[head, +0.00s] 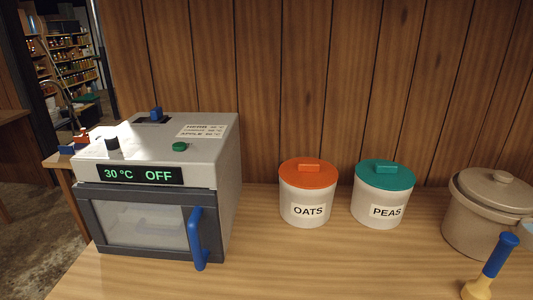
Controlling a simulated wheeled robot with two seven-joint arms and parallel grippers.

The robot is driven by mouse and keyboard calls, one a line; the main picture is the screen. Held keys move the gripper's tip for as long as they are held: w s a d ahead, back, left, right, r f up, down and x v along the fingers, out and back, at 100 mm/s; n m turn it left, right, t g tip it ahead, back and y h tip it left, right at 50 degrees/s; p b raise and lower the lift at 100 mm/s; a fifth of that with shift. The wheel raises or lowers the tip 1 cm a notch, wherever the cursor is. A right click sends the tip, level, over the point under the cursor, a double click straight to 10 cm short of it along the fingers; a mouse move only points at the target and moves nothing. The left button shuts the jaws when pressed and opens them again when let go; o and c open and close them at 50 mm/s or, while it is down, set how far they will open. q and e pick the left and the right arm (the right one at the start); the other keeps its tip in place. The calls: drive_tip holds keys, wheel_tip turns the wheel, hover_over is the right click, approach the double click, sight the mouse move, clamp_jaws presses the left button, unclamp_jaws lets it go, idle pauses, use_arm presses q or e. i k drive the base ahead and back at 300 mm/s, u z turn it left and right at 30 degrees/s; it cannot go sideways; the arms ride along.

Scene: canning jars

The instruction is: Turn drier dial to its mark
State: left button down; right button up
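The drier (160,185) is a grey box on the left of the wooden table, with a dark glass-fronted door and a blue upright handle (197,238). Its display (140,175) reads "30 °C OFF". On its top are a black round dial (112,144), a blue switch (156,114) in a dark slot and a green button (179,146). A white label with printed lines (203,131) lies at the back right of the top. Glare hides any mark around the dial. Neither of my grippers is in view.
A white canister labelled OATS with an orange lid (306,193) and one labelled PEAS with a teal lid (383,193) stand to the right. A beige lidded crock (485,210) and a blue-handled tool (500,256) are at far right. The front middle of the table (330,265) is clear.

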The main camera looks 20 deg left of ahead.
sight(112, 142)
drive_tip(key=u, duration=0.9)
drive_tip(key=k, duration=0.65)
drive_tip(key=u, duration=1.25)
drive_tip(key=i, duration=0.5)
drive_tip(key=z, duration=0.05)
